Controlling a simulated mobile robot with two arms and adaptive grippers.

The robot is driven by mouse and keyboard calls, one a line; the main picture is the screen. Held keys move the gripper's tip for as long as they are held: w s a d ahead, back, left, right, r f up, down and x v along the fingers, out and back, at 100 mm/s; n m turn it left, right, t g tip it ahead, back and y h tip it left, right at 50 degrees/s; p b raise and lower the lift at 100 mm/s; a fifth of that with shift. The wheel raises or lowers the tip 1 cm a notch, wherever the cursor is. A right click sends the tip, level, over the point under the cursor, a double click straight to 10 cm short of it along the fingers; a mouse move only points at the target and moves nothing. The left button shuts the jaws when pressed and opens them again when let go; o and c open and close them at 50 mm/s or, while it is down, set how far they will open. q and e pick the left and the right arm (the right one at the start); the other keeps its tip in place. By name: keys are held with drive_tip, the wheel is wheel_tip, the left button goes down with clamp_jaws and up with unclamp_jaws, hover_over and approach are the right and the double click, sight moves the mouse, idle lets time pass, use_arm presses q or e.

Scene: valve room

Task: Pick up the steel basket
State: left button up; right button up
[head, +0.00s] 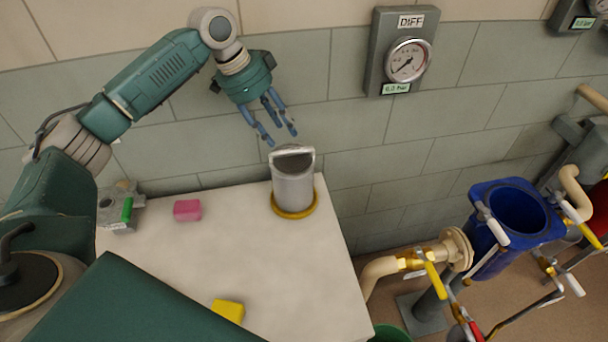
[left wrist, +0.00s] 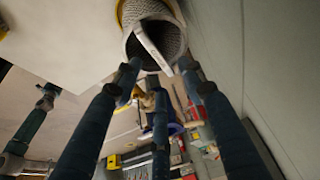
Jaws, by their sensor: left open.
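The steel basket (head: 293,183) is a grey cylinder with a flat bail handle across its open top. It stands upright on a yellow ring (head: 295,212) at the back right of the white table. My left gripper (head: 281,140) is open and empty, just above and a little left of the basket's handle (head: 292,150) in the head view. In the left wrist view the basket (left wrist: 150,38) shows at the top, with its mesh inside and its handle beyond the fingertips (left wrist: 160,72). I cannot tell whether the fingers touch it. My right gripper is not in view.
The white table (head: 240,262) also bears a pink block (head: 187,210), a yellow block (head: 228,311) and a grey device with a green part (head: 122,209). A tiled wall with a DIFF gauge (head: 408,60) stands close behind. Pipes, valves and a blue housing (head: 515,212) are at right.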

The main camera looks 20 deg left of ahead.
sight(292, 151)
use_arm(q)
drive_tip(key=x, duration=0.3)
drive_tip(key=shift+s+f, duration=0.25)
drive_tip(key=shift+w+f+p, duration=0.15)
drive_tip(key=shift+f+p, duration=0.1)
drive_tip(key=shift+p, duration=0.05)
drive_tip(key=p+x, duration=0.1)
drive_tip(key=x, duration=0.3)
drive_tip(key=shift+d+f, duration=0.1)
drive_tip(key=shift+d, duration=0.2)
drive_tip(key=shift+d+f, duration=0.1)
drive_tip(key=shift+f, duration=0.3)
drive_tip(key=shift+c, duration=0.5)
drive_tip(key=c, duration=0.8)
clamp_jaws()
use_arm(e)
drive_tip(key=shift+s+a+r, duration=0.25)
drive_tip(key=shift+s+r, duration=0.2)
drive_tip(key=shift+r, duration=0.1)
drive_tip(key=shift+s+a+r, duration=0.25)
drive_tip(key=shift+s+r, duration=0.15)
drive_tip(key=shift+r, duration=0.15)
use_arm(q)
drive_tip(key=shift+w+r, duration=0.1)
drive_tip(key=shift+r, duration=0.05)
